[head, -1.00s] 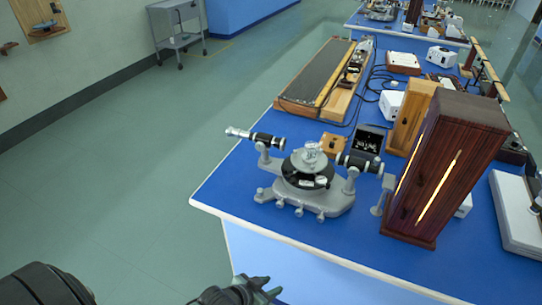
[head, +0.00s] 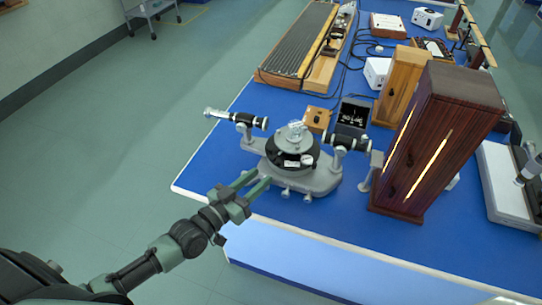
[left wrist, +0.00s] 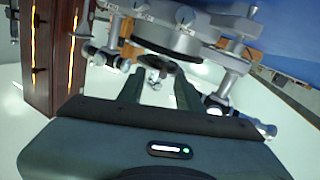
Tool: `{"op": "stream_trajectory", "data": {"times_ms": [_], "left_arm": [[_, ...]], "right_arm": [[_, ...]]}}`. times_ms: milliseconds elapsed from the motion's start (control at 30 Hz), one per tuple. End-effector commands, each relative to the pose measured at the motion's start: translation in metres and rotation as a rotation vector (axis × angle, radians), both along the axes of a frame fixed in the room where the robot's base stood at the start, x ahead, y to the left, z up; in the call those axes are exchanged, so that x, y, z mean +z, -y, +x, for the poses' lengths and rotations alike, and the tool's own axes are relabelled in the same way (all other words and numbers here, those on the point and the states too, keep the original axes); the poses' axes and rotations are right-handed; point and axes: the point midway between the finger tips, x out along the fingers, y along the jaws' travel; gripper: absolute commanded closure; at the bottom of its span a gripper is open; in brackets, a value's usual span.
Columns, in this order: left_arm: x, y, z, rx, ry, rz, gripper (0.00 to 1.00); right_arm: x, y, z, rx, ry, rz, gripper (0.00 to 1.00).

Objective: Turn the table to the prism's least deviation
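The grey spectrometer (head: 318,182) stands at the near left of the blue bench. Its round table (head: 291,150) is dark with a pale top, and a small clear piece that looks like the prism (head: 295,128) sits on it. One dark tube (head: 236,118) points left and another (head: 347,143) points right, toward the wooden lamp housing. My left gripper (head: 260,179) is open and empty, its fingertips just short of the base's front left. In the left wrist view the open fingers (left wrist: 158,90) have the instrument beyond them, upside down. My right gripper is not in view.
A tall dark wooden housing (head: 440,140) with a glowing slit stands right of the spectrometer. A small wooden box (head: 316,119) and a dark open case (head: 352,117) sit behind it. The bench's near left edge runs under my left arm.

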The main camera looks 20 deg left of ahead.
Motion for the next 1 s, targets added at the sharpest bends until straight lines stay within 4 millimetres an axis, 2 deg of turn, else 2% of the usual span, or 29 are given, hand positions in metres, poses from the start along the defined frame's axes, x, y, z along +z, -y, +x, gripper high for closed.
{"op": "stream_trajectory", "data": {"times_ms": [167, 400, 600, 967, 1000], "left_arm": [[0.009, -0.005, 0.012, 0.014, 0.039, -0.020, 0.65], [0.010, 0.009, 0.047, 0.014, 0.039, -0.021, 0.65], [0.008, 0.019, 0.070, 0.012, 0.036, -0.019, 0.65], [0.007, 0.022, 0.076, 0.012, 0.034, -0.018, 0.65], [0.007, 0.022, 0.076, 0.012, 0.034, -0.018, 0.70]], "right_arm": [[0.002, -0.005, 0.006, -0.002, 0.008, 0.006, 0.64], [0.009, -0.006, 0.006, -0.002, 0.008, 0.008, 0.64], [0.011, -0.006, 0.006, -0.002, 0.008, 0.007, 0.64], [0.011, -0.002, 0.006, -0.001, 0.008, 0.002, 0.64], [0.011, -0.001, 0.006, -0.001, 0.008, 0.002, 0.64]]}}
